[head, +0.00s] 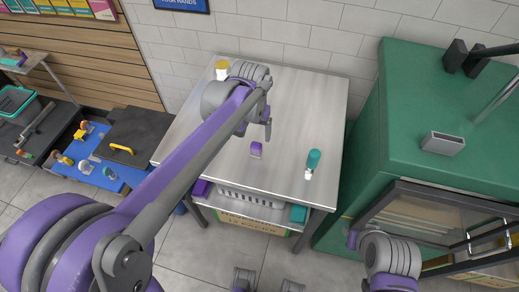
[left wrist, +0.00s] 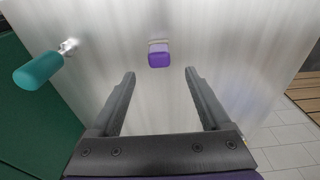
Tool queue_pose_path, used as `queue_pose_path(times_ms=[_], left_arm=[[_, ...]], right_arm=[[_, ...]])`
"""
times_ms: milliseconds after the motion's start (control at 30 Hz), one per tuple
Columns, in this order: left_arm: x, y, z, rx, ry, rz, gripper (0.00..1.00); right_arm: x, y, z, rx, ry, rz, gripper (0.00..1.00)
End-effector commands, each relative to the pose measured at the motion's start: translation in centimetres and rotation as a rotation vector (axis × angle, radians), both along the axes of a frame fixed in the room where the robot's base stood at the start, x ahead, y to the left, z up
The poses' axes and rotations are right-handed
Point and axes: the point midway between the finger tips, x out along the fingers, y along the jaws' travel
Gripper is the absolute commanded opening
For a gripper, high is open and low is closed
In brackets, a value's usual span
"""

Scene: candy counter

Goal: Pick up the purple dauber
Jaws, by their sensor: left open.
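The purple dauber (head: 256,148) is a small purple block-like piece on the steel table, near its middle. In the left wrist view the purple dauber (left wrist: 159,55) shows a purple top and a paler band, beyond the fingertips and roughly centred between them. My left gripper (head: 256,131) is over the table, just behind the dauber in the head view. Its two fingers (left wrist: 159,74) are spread apart with nothing between them. Part of my right arm shows at the lower right of the head view, but I cannot see its fingers.
A teal-handled tool (head: 313,160) with a white end lies to the right of the dauber. A yellow-and-white jar (head: 222,70) stands at the table's back left. A green cabinet (head: 400,120) stands right of the table (head: 310,100). The tabletop around the dauber is clear.

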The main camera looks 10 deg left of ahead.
Motion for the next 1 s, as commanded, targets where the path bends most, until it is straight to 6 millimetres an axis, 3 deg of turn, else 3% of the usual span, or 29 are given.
queue_pose_path(times_ms=[100,367,600,933,1000], left_arm=[[0.2,0.0,-2.0,0.000,0.000,0.000,0.80],[0.4,0.0,-4.2,0.000,-0.001,0.000,0.80],[0.6,-0.1,-7.7,0.000,-0.001,0.000,0.80],[0.6,-0.1,-8.4,0.000,-0.001,0.000,0.80],[0.6,-0.1,-8.4,0.000,-0.001,0.000,0.69]], right_arm=[[-0.1,0.0,-0.3,0.000,0.001,0.000,0.34],[-0.1,0.0,-0.4,0.000,0.001,0.000,0.34],[-0.1,0.0,-0.6,0.000,0.002,0.000,0.34],[-0.1,0.0,-0.6,0.000,0.002,0.000,0.34],[-0.1,0.0,-0.6,0.000,0.002,0.000,0.34]])
